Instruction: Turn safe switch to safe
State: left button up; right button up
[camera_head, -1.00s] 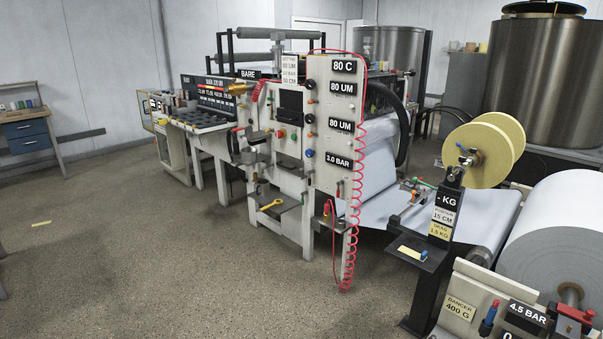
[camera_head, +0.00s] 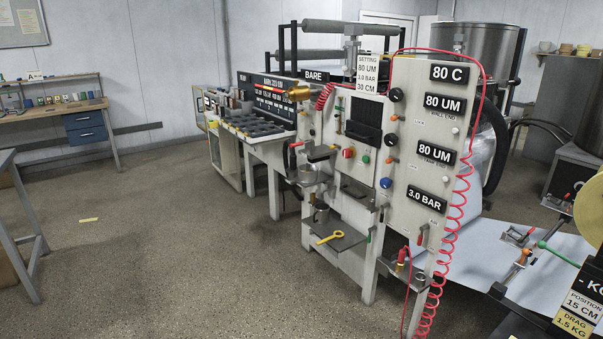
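The safe switch cannot be told for sure at this distance. The white coating machine's front panel (camera_head: 413,140) carries several knobs and buttons, among them a red button (camera_head: 348,153), a green button (camera_head: 366,159), a blue knob (camera_head: 386,183) and black round knobs (camera_head: 391,139). A red lever (camera_head: 421,234) sits low on the panel. No readable "safe" label shows. Neither of my grippers is in view.
A yellow wrench-like tool (camera_head: 329,238) lies on a shelf of the machine. A red coiled hose (camera_head: 455,220) hangs at its right edge. A grey table (camera_head: 22,200) stands at the left. Open floor (camera_head: 180,260) lies in front of the machine.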

aim_at(349, 153)
jog(key=i+j+z, duration=0.15)
jog(key=i, duration=0.25)
jog(key=i+j+z, duration=0.15)
jog(key=i, duration=0.25)
jog(key=i+j+z, duration=0.25)
jog(key=i+j, duration=0.2)
jog(key=i+j+z, duration=0.1)
jog(key=i+j, duration=0.45)
jog(key=j, duration=0.15)
jog(key=i+j+z, duration=0.25)
jog(key=i+j, duration=0.25)
jog(key=j, duration=0.2)
jog(key=i+j+z, duration=0.1)
jog(key=j, duration=0.3)
jog(key=i+j+z, duration=0.1)
jog(key=i+j, duration=0.25)
jog(key=j, duration=0.1)
